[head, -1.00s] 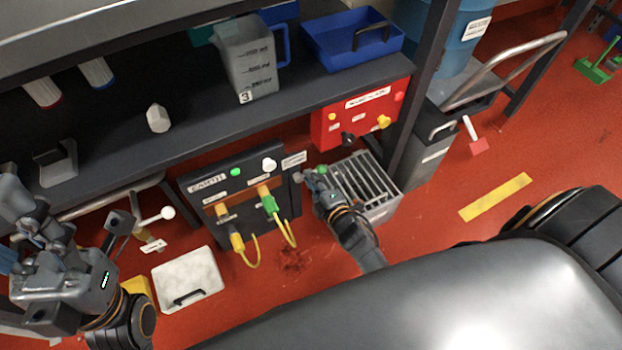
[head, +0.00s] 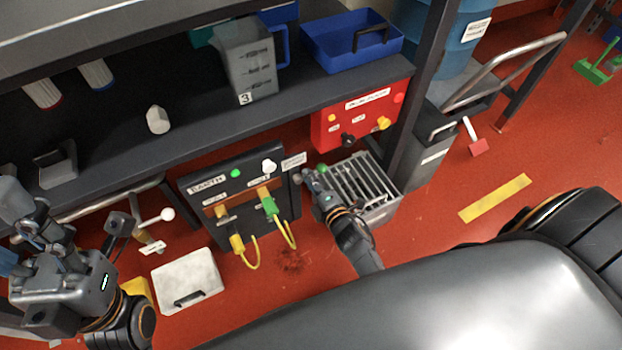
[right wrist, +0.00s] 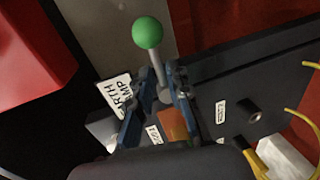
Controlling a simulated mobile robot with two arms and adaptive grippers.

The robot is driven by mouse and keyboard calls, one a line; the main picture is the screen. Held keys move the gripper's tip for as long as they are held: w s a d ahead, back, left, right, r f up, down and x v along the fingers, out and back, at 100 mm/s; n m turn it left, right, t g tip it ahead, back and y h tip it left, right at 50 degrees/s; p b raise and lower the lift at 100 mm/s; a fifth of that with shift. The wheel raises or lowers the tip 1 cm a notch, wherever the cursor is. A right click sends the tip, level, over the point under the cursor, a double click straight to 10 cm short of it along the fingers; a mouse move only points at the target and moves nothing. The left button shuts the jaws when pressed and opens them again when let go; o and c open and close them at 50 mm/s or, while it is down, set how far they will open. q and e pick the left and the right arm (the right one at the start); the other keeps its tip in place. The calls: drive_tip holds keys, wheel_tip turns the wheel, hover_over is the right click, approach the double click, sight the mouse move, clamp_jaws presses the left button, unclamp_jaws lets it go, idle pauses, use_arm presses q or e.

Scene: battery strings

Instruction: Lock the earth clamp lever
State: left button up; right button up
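The earth clamp lever has a green ball knob (right wrist: 148,33) on a thin metal stem (right wrist: 158,77). In the head view the green knob (head: 322,169) shows just beyond my right gripper (head: 312,183), at the right side of the dark earth panel (head: 199,197). In the right wrist view my right gripper (right wrist: 159,82) has its blue fingers on either side of the stem, below the knob, with a small gap seeming to show. The lever's base is partly hidden by the fingers. My left gripper (head: 70,275) is at the far left, away from the panel; its fingertips are unclear.
A red box (head: 350,118) is mounted above right, and a grey slatted crate (head: 383,211) stands beside my right gripper. A white lidded box (head: 190,272) lies on the red floor. The shelf (head: 200,135) overhangs the panel.

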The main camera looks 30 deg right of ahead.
drive_tip(key=shift+o, duration=0.5)
drive_tip(key=s+r, duration=0.2)
drive_tip(key=s, duration=0.9)
drive_tip(key=shift+s+d+r, duration=0.2)
drive_tip(key=shift+s, duration=0.2)
